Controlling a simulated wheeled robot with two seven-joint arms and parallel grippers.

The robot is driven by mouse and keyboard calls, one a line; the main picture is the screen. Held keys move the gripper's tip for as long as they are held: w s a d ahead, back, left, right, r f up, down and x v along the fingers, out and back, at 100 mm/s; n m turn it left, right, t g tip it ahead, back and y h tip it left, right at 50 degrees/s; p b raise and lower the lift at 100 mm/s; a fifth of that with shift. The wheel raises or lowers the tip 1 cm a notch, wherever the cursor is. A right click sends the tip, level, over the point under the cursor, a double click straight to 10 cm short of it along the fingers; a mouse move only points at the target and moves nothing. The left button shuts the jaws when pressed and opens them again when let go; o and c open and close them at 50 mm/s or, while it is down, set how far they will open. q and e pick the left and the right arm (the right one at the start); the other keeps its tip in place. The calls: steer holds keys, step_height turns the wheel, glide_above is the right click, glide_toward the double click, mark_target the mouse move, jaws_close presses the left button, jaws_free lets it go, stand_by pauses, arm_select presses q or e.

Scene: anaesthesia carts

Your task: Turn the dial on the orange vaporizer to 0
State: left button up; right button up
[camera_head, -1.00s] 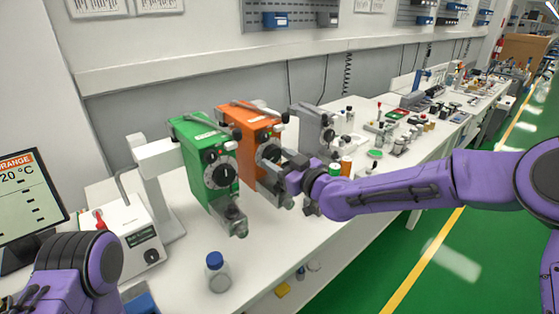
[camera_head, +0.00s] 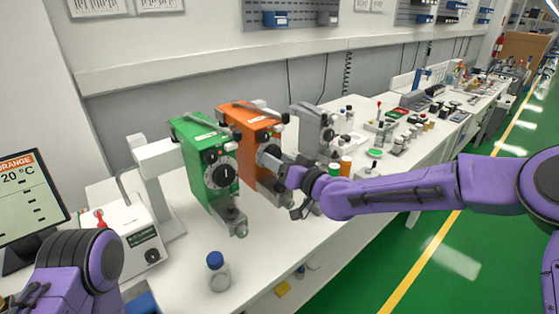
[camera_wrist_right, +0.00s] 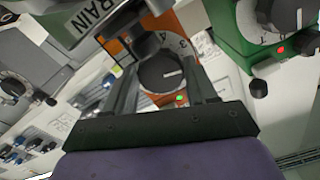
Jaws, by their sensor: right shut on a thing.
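The orange vaporizer (camera_head: 252,128) stands between the green vaporizer (camera_head: 205,160) and a grey one (camera_head: 315,130) on the bench. Its dark round dial (camera_wrist_right: 160,74) shows between the two fingers in the right wrist view, with a white mark on its face and the numbers 3 and 4 on the scale at its upper right. My right gripper (camera_head: 270,160) is shut on this dial from the front and hides most of it in the head view.
A blue-capped bottle (camera_head: 218,272) stands on the bench in front of the green vaporizer. A white device (camera_head: 132,235) and a screen (camera_head: 28,195) are at left.

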steer(key=shift+r+m, duration=0.2)
steer(key=shift+m, duration=0.2)
steer(key=o, duration=1.1)
steer(key=shift+c, duration=0.2)
steer(key=shift+f, duration=0.1)
steer(key=shift+s+d, duration=0.15)
steer(key=v, duration=1)
steer(key=shift+p, duration=0.45)
